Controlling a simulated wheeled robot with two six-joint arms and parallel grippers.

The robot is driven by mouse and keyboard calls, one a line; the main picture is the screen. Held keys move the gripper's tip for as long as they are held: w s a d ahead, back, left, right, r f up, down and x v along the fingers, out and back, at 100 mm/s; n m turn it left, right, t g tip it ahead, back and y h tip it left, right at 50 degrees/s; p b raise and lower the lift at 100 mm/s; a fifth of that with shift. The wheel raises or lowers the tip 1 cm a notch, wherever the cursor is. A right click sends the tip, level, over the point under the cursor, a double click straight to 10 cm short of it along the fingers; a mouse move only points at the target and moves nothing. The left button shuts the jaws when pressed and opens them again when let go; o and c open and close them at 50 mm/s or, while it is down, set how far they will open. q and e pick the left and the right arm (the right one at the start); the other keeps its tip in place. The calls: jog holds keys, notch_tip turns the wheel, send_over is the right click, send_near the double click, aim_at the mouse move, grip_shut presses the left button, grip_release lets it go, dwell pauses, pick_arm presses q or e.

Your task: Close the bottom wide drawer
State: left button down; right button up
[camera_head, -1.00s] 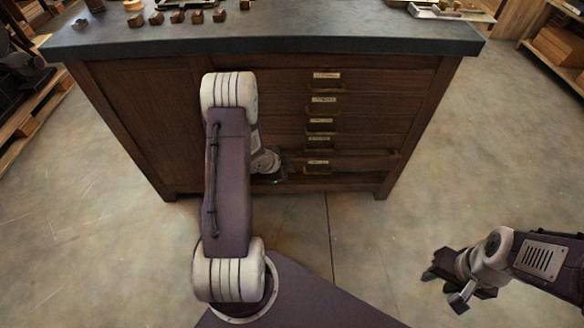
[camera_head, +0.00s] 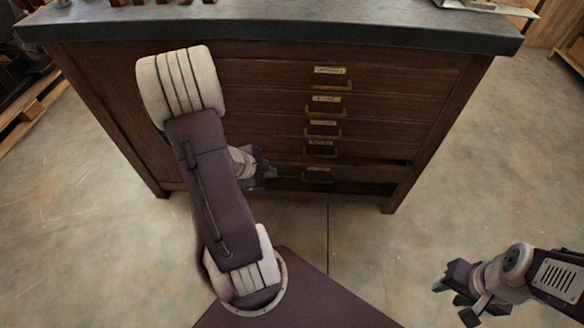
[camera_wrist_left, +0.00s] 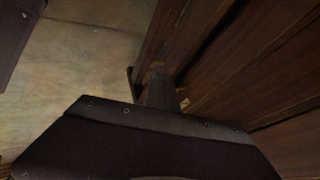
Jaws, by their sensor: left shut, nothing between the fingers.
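The dark wooden cabinet (camera_head: 400,75) has a stack of wide drawers with brass pulls and pale labels. The bottom wide drawer (camera_head: 350,187) stands slightly out, with a dark gap along its top at the right. My left gripper (camera_head: 270,172) is shut and empty, low at the left part of this drawer's front. My arm partly hides it, and I cannot tell if it touches. In the left wrist view the shut fingers (camera_wrist_left: 164,88) point along the wooden drawer fronts (camera_wrist_left: 250,85). My right gripper (camera_head: 460,297) is open and empty, over the floor at the lower right.
The dark countertop (camera_head: 280,32) overhangs the cabinet and carries small wooden blocks (camera_head: 160,2) at the back left. A wooden shelf (camera_head: 35,105) stands at the far left. The concrete floor (camera_head: 430,200) is clear to the right of the cabinet.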

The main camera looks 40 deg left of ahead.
pick_arm(q)
jog(key=b, duration=0.7)
send_near(292, 168)
notch_tip(292, 168, down, 4)
jog(key=s+d, duration=0.1)
jog(key=d, duration=0.2)
jog(key=w+a, duration=0.1)
jog(key=w, duration=0.1)
jog(key=w+a, duration=0.1)
jog(key=shift+w+a, duration=0.3)
jog(key=shift+w, duration=0.1)
